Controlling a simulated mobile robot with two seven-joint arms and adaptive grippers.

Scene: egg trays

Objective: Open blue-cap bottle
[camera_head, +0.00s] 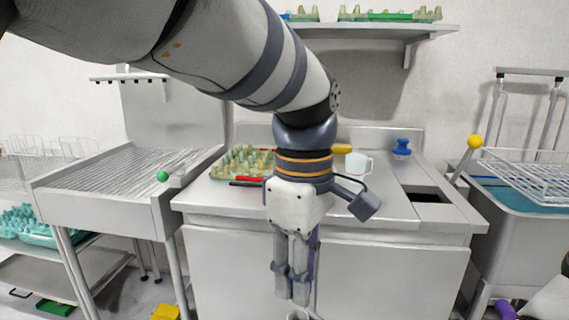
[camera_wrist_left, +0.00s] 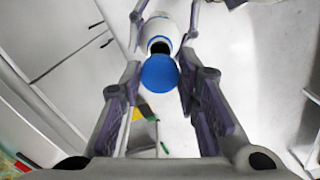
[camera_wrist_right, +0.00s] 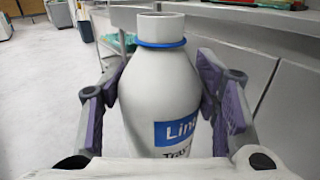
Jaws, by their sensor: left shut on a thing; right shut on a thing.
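The bottle (camera_wrist_right: 165,75) is white with a blue label and a blue ring around its neck. In the right wrist view it stands between the fingers of my right gripper (camera_wrist_right: 160,95), which is shut on its body. Its neck carries no cap, and the left wrist view shows the bottle (camera_wrist_left: 160,24) with a dark open mouth. The blue cap (camera_wrist_left: 160,72) is off the bottle, close to the mouth, between the fingers of my left gripper (camera_wrist_left: 160,80), shut on it. In the head view the left gripper (camera_head: 293,285) points down in front of the counter and hides the cap.
A steel counter (camera_head: 390,215) stands behind my left gripper, with an egg tray (camera_head: 215,178), a white cup (camera_head: 358,163) and a blue object (camera_head: 402,148) on it. A ribbed steel table (camera_head: 90,212) is at left. A wire basket (camera_head: 530,170) is at right.

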